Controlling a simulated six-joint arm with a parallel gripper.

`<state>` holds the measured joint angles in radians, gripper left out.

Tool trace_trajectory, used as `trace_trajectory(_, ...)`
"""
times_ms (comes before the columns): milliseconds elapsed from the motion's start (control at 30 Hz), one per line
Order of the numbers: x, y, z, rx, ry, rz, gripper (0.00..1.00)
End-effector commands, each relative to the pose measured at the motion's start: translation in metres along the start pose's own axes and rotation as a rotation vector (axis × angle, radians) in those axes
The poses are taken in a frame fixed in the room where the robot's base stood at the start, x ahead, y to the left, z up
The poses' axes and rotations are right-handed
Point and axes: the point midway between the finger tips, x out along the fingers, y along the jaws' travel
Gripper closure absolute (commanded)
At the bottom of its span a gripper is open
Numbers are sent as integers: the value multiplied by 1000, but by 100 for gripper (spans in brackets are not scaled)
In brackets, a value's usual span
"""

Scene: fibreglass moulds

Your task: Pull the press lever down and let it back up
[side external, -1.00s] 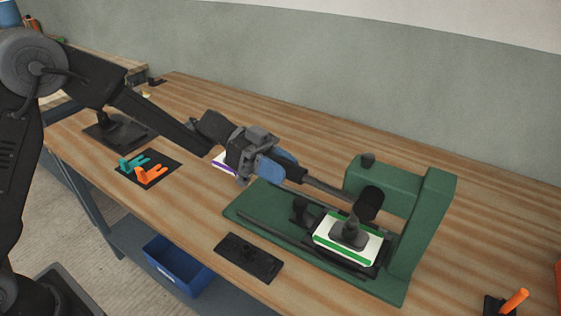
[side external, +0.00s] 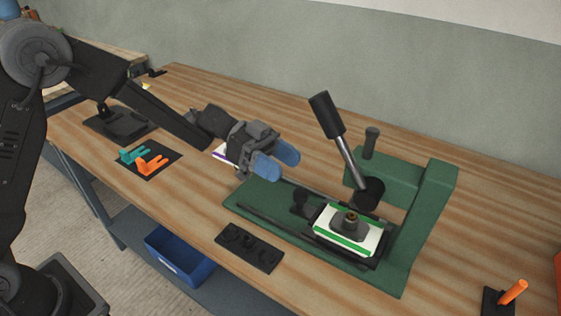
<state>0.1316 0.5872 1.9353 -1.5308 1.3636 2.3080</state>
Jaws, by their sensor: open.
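The press (side external: 432,215) is a green frame on a green base plate at the right of the table. Its lever (side external: 338,140) has a grey shaft and a black grip, and stands raised, leaning up and to the left. A dark post (side external: 371,143) stands up from the press head. Below the head, a white block with green stripes (side external: 328,236) sits in a dark holder, with a grey knobbed piece (side external: 351,225) on top. My gripper (side external: 277,168) is open and empty, with blue fingertips, left of the lever and apart from it.
A black tray with dark recesses (side external: 249,248) lies in front of the press. Teal and orange clips (side external: 150,165) lie on a black mat at the left. A blue bin (side external: 180,262) is below the table. An orange-handled item (side external: 513,292) stands at the right front.

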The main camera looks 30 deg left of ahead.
Motion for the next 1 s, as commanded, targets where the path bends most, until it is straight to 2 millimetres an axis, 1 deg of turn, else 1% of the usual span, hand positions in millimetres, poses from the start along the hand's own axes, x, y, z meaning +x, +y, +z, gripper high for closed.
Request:
trace_trajectory(167, -21, -1, -1, 1, 2, -5, 41)
trace_trajectory(400, -75, -1, 0, 0, 1, -7, 41)
trace_trajectory(600, -113, 0, 0, 0, 0, -5, 41)
trace_trajectory(700, -126, 0, 0, 0, 0, -3, 41)
trace_trajectory(800, -133, 0, 0, -1, -1, -2, 41)
trace_trajectory(1000, -137, 0, 1, -2, -1, 0, 41)
